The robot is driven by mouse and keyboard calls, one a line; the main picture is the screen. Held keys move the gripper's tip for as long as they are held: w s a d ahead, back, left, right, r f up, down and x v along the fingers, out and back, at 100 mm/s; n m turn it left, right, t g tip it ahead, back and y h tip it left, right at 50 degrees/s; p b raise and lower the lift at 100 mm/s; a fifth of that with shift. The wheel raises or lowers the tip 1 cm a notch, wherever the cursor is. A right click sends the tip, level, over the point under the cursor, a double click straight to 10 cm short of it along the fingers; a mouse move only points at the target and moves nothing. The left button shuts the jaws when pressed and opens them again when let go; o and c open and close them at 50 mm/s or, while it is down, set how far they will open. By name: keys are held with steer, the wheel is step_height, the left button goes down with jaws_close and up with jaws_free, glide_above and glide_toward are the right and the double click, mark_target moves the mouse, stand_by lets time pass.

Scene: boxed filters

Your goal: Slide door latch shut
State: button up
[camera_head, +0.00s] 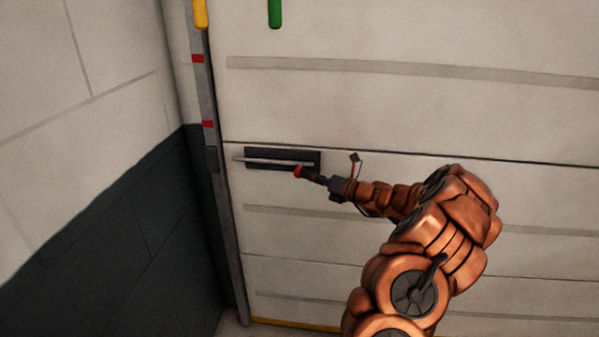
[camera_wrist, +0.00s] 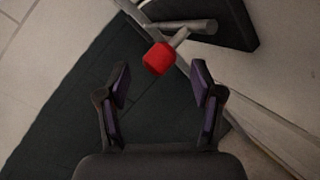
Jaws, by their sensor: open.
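The door latch is a grey bar (camera_head: 270,161) on a dark plate (camera_head: 283,167) fixed to the white panelled door (camera_head: 400,110). A red knob (camera_head: 299,171) sticks out near the bar's right end. In the wrist view the red knob (camera_wrist: 159,58) lies ahead of the fingertips, on a short grey stem from the bar (camera_wrist: 190,27). My gripper (camera_wrist: 161,85) is open and empty, with purple-lined fingers to either side below the knob. In the head view my gripper (camera_head: 312,174) is close to the knob; contact cannot be told there.
A grey door frame post (camera_head: 215,165) with red marks stands left of the door. A white and dark grey wall (camera_head: 110,220) is further left. Yellow (camera_head: 200,14) and green (camera_head: 274,12) handles hang at the top. A yellow strip (camera_head: 290,325) runs along the door's bottom.

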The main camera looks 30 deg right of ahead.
steer(key=shift+p+x, duration=0.35)
steer(key=shift+x, duration=1.7)
jaws_close()
